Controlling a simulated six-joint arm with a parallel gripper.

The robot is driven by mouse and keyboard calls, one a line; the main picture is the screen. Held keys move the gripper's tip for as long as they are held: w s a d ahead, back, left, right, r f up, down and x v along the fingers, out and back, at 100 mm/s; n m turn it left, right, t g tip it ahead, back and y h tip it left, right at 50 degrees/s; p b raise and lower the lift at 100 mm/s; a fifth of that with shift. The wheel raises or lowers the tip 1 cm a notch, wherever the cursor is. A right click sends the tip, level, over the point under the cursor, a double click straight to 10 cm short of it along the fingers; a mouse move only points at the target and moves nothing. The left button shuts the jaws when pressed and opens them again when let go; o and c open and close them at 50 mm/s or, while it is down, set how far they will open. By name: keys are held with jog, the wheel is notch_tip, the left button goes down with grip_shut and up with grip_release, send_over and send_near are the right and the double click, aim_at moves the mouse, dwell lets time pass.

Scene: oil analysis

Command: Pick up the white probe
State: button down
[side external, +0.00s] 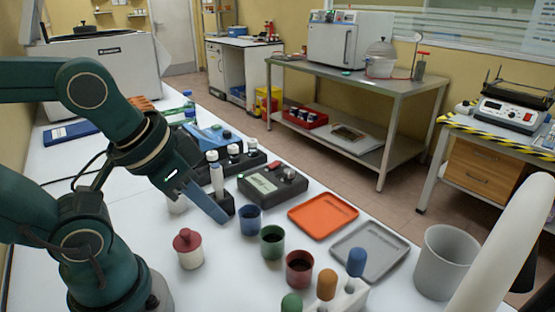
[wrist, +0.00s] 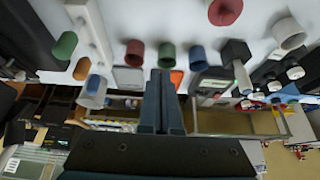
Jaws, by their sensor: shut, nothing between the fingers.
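The white probe (side external: 216,178) stands upright in a small black holder (side external: 229,204), just behind my gripper's fingers in the side view. In the wrist view the pale probe (wrist: 243,78) sticks out of the black holder (wrist: 236,51), right of my fingers. My gripper (side external: 224,219) points down and to the right, with its blue-grey fingers together and empty. The fingertips appear close to the holder and the blue cup (side external: 250,219) in the side view; I cannot tell whether they touch anything. In the wrist view the shut fingers (wrist: 165,78) show a clear gap to the probe.
A green cup (side external: 272,241) and a dark red cup (side external: 299,268) stand right of the blue one. A red-lidded jar (side external: 188,249) is nearer. A black meter (side external: 272,184), orange tray (side external: 322,214) and grey tray (side external: 369,253) lie beyond. Several white-capped bottles crowd behind the probe.

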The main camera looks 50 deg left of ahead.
jog(key=c, duration=0.5)
grip_release()
